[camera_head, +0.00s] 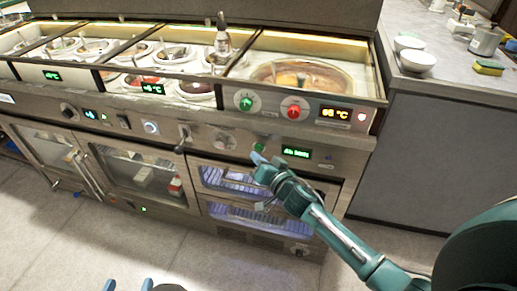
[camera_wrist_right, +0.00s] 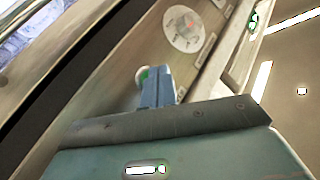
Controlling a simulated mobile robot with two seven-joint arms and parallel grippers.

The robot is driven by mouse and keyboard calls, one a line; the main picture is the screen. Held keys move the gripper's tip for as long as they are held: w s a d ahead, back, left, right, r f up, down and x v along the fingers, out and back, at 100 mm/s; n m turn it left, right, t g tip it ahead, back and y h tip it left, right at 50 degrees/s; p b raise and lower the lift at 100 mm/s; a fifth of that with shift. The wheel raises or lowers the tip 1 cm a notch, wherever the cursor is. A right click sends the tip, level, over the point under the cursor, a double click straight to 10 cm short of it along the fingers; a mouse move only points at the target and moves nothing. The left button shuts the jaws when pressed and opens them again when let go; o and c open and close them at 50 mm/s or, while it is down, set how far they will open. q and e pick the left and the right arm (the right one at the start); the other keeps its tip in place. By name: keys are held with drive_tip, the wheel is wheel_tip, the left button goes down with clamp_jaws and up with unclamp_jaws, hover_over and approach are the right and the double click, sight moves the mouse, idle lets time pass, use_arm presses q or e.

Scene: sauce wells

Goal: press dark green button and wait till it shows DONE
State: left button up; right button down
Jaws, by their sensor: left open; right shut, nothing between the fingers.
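The dark green button (camera_head: 259,147) sits on the steel front panel of the counter, left of a small display (camera_head: 296,152) with green text too small to read surely. My right gripper (camera_head: 257,158) is shut and empty, with its blue fingertips just below the button in the head view. In the right wrist view the shut fingertips (camera_wrist_right: 155,84) partly cover a round button with a green edge (camera_wrist_right: 143,74). I cannot tell whether they touch it. My left gripper (camera_head: 128,286) is open at the bottom edge, far from the panel, only its fingertips showing.
A green knob (camera_head: 246,103) and a red knob (camera_head: 294,112) sit higher on the panel, beside an orange-lit display (camera_head: 334,115). A round dial (camera_head: 225,141) lies left of the button. Sauce wells fill the counter top. White bowls (camera_head: 417,61) stand on the right counter.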

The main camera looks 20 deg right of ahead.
idle(0.4)
drive_tip(key=shift+w+d, duration=0.25)
drive_tip(key=shift+w, duration=0.1)
drive_tip(key=shift+w+d, duration=0.25)
drive_tip(key=shift+w, duration=0.15)
idle(0.7)
idle(0.3)
drive_tip(key=shift+s+a+p, duration=0.4)
drive_tip(key=shift+s+a, duration=0.1)
drive_tip(key=shift+s, duration=0.25)
